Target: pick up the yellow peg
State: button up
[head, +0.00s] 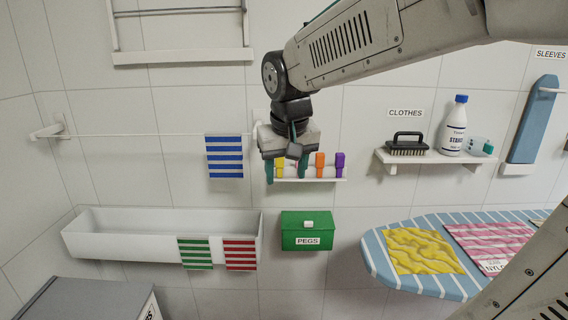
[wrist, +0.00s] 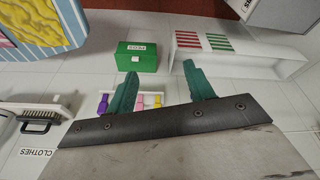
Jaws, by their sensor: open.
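The yellow peg (head: 280,168) stands at the left of a row of pegs on a small white wall shelf. My gripper (head: 286,178) is at this shelf, pointing down, with its teal fingers apart. In the head view the yellow peg shows between the two fingers; I cannot tell the depth gap. In the upside-down wrist view my gripper (wrist: 160,70) is open, with nothing held. The yellow peg (wrist: 157,101) shows low between the fingers there, partly hidden by the dark gripper edge.
An orange peg (head: 320,163) and a purple peg (head: 340,164) stand to the right on the peg shelf (head: 325,180). The green PEGS box (head: 306,230) is below. A striped cloth (head: 224,157) hangs at left; a white trough (head: 130,236) and ironing board (head: 377,262) flank the box.

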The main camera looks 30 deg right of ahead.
jog(key=w+d+m+t+h, duration=0.1)
jog(key=w+d, duration=0.3)
jog(key=w, duration=0.4)
jog(key=w+d+m, duration=0.1)
jog(key=w+d, duration=0.3)
jog(key=w, duration=0.3)
jog(key=m+t+h, duration=0.1)
jog(key=m, duration=0.1)
send_over(280, 162)
jog(key=s, duration=0.1)
notch_tip(280, 162, down, 4)
jog(key=f, duration=0.1)
jog(key=x, duration=0.5)
jog(key=shift+w+a+f, duration=0.1)
jog(key=shift+a+f, duration=0.15)
jog(key=shift+a, duration=0.05)
jog(key=c, duration=1)
